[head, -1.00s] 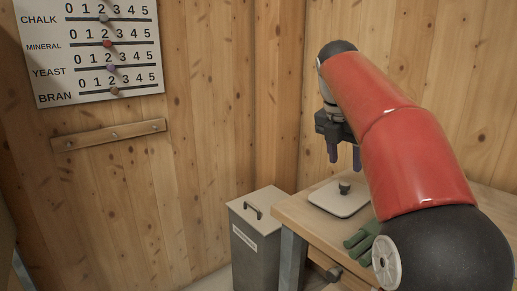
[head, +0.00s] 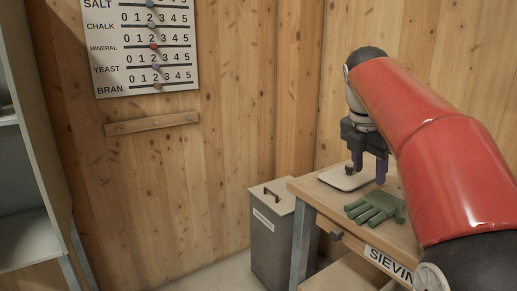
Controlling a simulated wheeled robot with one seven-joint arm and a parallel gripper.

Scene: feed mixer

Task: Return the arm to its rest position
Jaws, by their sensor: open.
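My gripper (head: 369,172) hangs at the end of my red and black arm, on the right of the head view. Its two purple fingers point down and stand apart, with nothing seen between them. It appears over the wooden table, in front of the white board or lid with a dark knob (head: 345,180). How high the fingers are above the table I cannot tell.
Green gloves (head: 377,207) lie on the wooden table (head: 310,189), whose front label partly reads "SIEVIN". A grey lidded bin (head: 271,240) stands left of it. A scale board (head: 150,48) and peg rail (head: 152,123) hang on the wall. Shelves (head: 25,238) stand at far left.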

